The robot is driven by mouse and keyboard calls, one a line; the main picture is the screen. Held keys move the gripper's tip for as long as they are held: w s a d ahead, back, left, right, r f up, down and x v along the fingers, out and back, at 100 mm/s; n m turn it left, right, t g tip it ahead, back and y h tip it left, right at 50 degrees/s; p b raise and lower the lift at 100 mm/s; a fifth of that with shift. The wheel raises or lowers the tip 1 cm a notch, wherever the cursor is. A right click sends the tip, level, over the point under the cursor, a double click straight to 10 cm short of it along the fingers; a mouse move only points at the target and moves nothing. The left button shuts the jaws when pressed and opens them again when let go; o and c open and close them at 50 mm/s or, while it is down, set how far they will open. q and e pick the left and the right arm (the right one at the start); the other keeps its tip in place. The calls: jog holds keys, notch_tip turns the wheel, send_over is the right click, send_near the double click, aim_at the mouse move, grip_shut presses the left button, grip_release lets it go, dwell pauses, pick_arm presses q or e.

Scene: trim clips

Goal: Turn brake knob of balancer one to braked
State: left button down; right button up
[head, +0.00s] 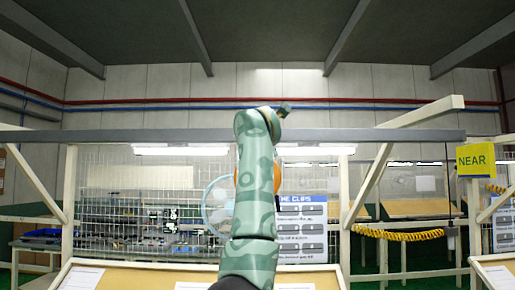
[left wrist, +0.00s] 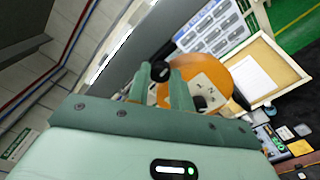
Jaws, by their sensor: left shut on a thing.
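The orange round balancer (left wrist: 213,80) shows in the left wrist view, with small dark marks on its face. A black knob (left wrist: 160,70) is at its edge. My left gripper (left wrist: 161,84) is shut on this knob, with one green finger on each side. Which way the knob is turned cannot be read. In the head view, only part of the orange balancer (head: 277,177) shows behind my raised arm, which hides the knob and the gripper's fingers. My right gripper is in neither view.
A grey beam (head: 340,135) runs across above the bench. A sign with clip pictures (head: 302,228), a wire mesh panel (head: 110,200) and a light blue round object (head: 215,205) are behind my arm. A yellow coiled hose (head: 400,234) hangs at right, below a yellow NEAR sign (head: 475,160).

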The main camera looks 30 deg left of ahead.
pick_arm(q)
jog(key=shift+r+m, duration=0.1)
jog(key=shift+m, duration=0.4)
jog(key=c, duration=1.2)
grip_release()
jog(key=shift+c, duration=0.2)
jog(key=b+v, duration=0.7)
jog(key=v, duration=0.9)
jog(key=shift+d+f, duration=0.2)
